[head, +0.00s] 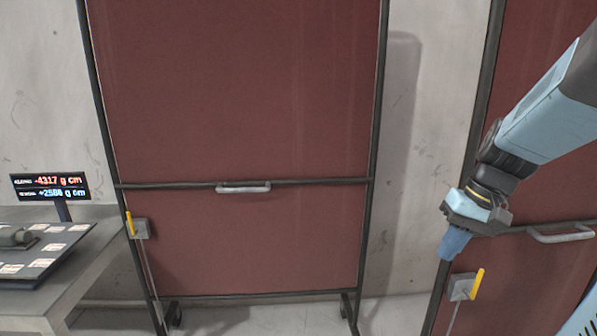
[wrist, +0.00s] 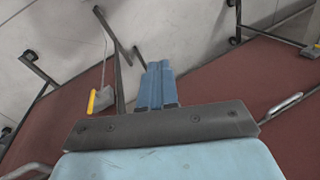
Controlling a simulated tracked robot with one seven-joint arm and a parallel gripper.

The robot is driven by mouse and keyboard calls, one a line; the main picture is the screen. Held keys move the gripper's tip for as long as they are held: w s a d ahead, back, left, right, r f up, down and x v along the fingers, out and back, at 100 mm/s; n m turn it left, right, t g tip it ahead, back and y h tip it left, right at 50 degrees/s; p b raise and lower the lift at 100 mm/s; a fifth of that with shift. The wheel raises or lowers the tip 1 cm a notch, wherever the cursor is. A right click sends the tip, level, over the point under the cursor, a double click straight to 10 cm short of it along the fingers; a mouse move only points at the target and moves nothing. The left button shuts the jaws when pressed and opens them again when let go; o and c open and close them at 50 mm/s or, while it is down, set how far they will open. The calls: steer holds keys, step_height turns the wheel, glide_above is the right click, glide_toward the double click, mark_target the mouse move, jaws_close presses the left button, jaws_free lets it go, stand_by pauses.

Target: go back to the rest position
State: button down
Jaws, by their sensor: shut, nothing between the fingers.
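My gripper (head: 455,243) hangs at the right of the head view, at the end of my light blue arm. Its blue fingers point down and are together, with nothing between them. It is in front of the left edge of the right-hand red panel (head: 540,60), above and a little left of a yellow lever there. In the wrist view my gripper (wrist: 157,75) points up the picture, its two blue fingers side by side. It appears apart from everything around it; the exact gap to the panel frame cannot be told.
A large red framed panel (head: 240,90) with a grey handle (head: 243,187) stands in the middle. Yellow levers sit on its left post (head: 129,224) and on the right panel's post (head: 477,283). At left, a grey table (head: 85,262) stands by a numeric display (head: 50,186).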

steer(key=s+a+r+n+t+h, duration=0.1)
steer(key=s+a+r+t+h, duration=0.2)
steer(key=s+a+r+t, duration=0.1)
step_height(320, 180, up, 3)
steer(key=shift+s+a+r+n+t, duration=0.15)
steer(key=shift+s+a+n+t, duration=0.2)
steer(key=shift+s+a, duration=0.5)
stand_by(0.7)
